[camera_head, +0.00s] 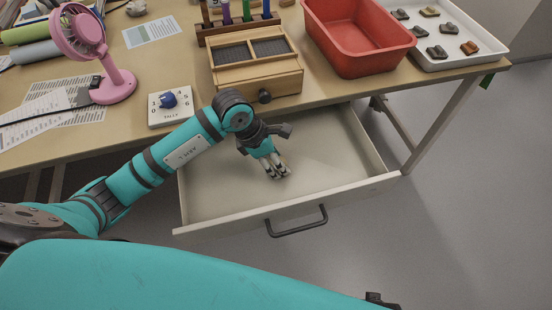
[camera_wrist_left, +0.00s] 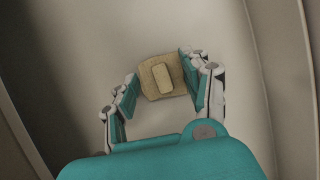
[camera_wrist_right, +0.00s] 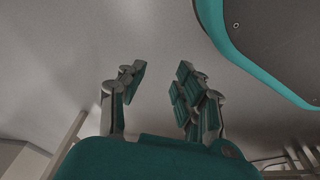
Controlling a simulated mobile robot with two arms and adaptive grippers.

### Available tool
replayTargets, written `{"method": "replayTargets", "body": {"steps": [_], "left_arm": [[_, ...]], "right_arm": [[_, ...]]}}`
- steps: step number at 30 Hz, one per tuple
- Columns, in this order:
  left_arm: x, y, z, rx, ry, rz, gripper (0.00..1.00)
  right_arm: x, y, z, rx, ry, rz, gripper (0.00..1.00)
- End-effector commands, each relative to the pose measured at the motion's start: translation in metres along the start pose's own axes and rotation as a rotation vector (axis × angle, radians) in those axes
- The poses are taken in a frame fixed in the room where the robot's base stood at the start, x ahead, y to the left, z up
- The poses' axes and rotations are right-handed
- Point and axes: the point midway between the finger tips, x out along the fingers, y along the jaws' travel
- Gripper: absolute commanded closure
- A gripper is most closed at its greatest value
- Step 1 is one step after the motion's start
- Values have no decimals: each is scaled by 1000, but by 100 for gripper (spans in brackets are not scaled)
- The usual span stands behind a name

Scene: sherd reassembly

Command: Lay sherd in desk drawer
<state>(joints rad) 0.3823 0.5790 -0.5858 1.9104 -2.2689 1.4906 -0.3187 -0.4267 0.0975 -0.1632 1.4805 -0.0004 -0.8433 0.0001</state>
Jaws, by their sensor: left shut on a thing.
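The desk drawer (camera_head: 335,150) is pulled open below the desk's front edge, with a dark handle on its front. My left gripper (camera_head: 277,170) reaches down into the drawer from the left. In the left wrist view my left gripper (camera_wrist_left: 159,76) is shut on a tan, blocky sherd (camera_wrist_left: 149,88) with a lighter raised piece on it. The pale drawer floor (camera_wrist_left: 80,85) is behind the sherd; I cannot tell whether they touch. In the head view the fingers mostly hide the sherd. My right gripper (camera_wrist_right: 161,78) is open and empty in the right wrist view.
The drawer's right half is clear.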

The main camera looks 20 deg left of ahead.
Motion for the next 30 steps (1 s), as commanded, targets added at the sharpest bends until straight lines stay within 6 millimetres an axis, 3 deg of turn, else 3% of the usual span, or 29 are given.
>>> {"method": "replayTargets", "body": {"steps": [7,8,12,23,30], "left_arm": [[1,0,-1,0,0,1,89],[1,0,-1,-1,0,0,48],[1,0,-1,-1,0,0,30],[-2,0,0,-1,0,0,29],[-45,2,0,0,-1,6,29]], "right_arm": [[2,0,6,0,-17,1,67],[1,0,5,0,-18,1,67],[-1,1,2,1,-9,1,67],[-4,1,-1,1,1,1,67],[13,-1,20,-4,-23,-2,67]]}}
